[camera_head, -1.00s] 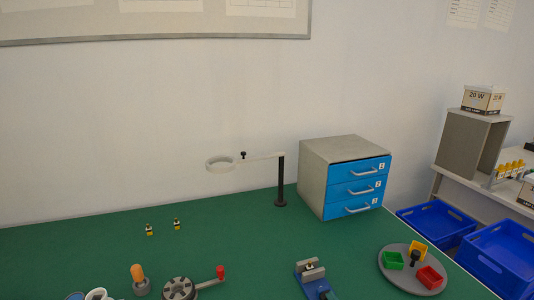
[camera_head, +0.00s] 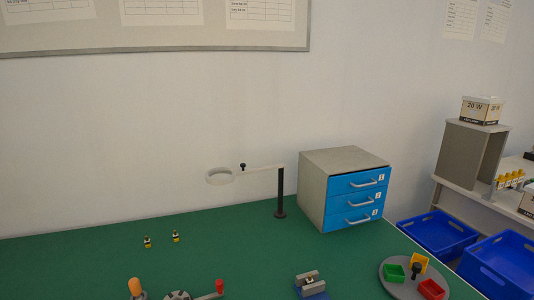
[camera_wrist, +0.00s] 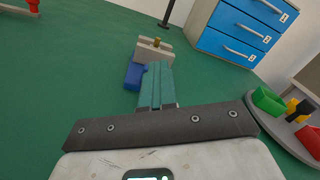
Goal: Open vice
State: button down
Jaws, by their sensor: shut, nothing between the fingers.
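The vice (camera_head: 312,291) is at the bottom edge of the head view, with two grey jaws on a blue body; its lower part is cut off. A small brass-coloured piece stands at the jaws, and I cannot tell how tightly it is held. In the wrist view the vice's grey jaws (camera_wrist: 141,55) and blue body (camera_wrist: 132,76) lie just beyond my gripper (camera_wrist: 157,64). Its teal fingers are shut together, empty, and hide part of the vice. I cannot tell whether they touch it. My gripper is not in the head view.
A drawer cabinet (camera_head: 314,188) and magnifier stand (camera_head: 280,190) are behind the vice. A round tray (camera_head: 385,276) with coloured bins is to its right. A red-knobbed crank (camera_head: 219,286) is to its left. Green table (camera_head: 250,255) between is clear.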

jog(key=a, duration=0.2)
jog(key=s+a, duration=0.1)
jog(key=shift+s+f+n+y, duration=0.1)
jog(key=shift+f+n+y, duration=0.2)
jog(key=shift+f+y, duration=0.1)
jog(key=shift+s+d, duration=0.1)
jog(key=shift+s, duration=0.25)
jog(key=shift+d+r+p+v, duration=0.1)
jog(key=shift+d+p+v, duration=0.1)
jog(key=shift+v, duration=0.8)
jog(key=shift+d+r+p+v, duration=0.1)
jog(key=shift+d+v, duration=0.1)
jog(key=shift+v, duration=0.85)
jog(key=shift+w, duration=0.15)
